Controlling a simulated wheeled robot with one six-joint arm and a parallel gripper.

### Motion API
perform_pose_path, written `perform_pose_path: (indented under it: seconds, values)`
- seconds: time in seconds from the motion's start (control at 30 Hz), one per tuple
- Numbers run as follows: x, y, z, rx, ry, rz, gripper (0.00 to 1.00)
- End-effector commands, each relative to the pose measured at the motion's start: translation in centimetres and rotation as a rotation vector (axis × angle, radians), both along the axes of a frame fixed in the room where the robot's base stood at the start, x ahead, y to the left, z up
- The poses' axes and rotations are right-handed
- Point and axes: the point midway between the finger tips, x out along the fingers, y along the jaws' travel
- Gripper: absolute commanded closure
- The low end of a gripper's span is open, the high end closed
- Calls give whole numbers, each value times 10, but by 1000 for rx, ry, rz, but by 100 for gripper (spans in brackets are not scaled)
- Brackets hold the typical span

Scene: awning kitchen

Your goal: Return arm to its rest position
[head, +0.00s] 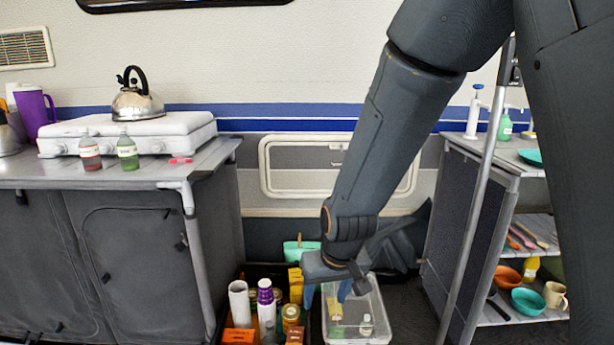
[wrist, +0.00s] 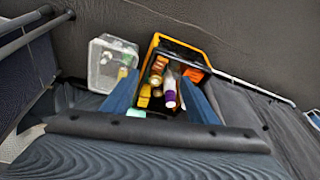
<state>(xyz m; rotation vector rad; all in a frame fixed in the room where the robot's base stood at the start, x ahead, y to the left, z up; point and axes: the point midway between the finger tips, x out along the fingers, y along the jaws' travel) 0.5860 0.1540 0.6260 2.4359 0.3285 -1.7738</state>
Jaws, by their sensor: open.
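My dark arm reaches down from the upper right of the head view. Its end, my gripper (head: 327,293), is low over the clear plastic bin (head: 372,330), near the dark crate (head: 312,333) to the bin's left. In the wrist view my gripper (wrist: 163,92) shows two blue fingers spread apart. Nothing is held between them. Past the fingers, the crate (wrist: 186,42) with a yellow rim and the clear bin (wrist: 95,60) stand below. The fingers partly hide both containers.
The crate holds bottles, jars and boxes; the bin holds a few small items. A counter (head: 150,178) with a stove (head: 125,133) and kettle (head: 137,103) stands left. A shelf unit (head: 500,168) with bowls stands right, behind a metal pole (head: 478,200). The containers lie between them.

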Motion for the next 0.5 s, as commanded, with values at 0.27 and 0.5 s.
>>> perform_pose_path:
  seconds: [0.27, 0.5]
  values:
    - [-99, -8, 68, -29, 135, 59, 47]
    - [-159, -20, 94, -51, 218, 91, 47]
